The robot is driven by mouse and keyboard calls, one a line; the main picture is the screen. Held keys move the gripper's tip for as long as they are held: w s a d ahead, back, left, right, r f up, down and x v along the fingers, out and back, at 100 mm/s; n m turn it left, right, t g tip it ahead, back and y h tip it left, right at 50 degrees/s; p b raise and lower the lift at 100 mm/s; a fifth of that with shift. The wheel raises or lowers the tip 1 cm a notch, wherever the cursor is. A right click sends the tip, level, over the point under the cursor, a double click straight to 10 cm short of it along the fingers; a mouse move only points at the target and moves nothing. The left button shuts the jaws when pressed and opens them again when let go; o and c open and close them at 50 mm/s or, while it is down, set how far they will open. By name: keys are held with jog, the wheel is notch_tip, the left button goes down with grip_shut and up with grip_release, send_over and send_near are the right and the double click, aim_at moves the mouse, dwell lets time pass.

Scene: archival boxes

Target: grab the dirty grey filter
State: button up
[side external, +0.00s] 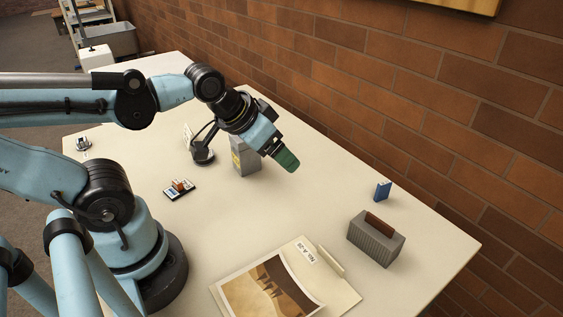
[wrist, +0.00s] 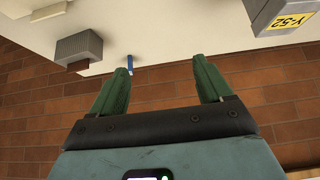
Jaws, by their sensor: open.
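The grey ribbed block (side external: 370,247) with a brown top piece, which looks like the dirty grey filter, stands on the table's right side near the wall. It shows at the upper left of the wrist view (wrist: 78,45). My gripper (side external: 286,160) is over the middle of the table, up and to the left of the block and well apart from it. In the wrist view my gripper's green fingers (wrist: 163,78) are spread with nothing between them.
A grey box (side external: 245,162) with a yellow label stands close behind my gripper; its label reads Y-52 in the wrist view (wrist: 285,17). A small blue item (side external: 382,191) stands behind the block. A folder with a photo (side external: 322,272) lies in front. A brick wall (side external: 400,95) borders the table.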

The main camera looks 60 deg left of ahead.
jog(key=shift+w, duration=0.1)
jog(key=n+g+h, duration=0.6)
jog(key=n+h, duration=0.7)
jog(key=n, duration=0.6)
send_near(392, 237)
jog(key=shift+h, duration=0.3)
jog(key=x, duration=0.8)
jog(key=shift+d+f, duration=0.15)
jog(key=shift+f, duration=0.25)
jog(key=shift+c, duration=0.2)
jog(key=c, duration=1)
jog(key=shift+r, duration=0.1)
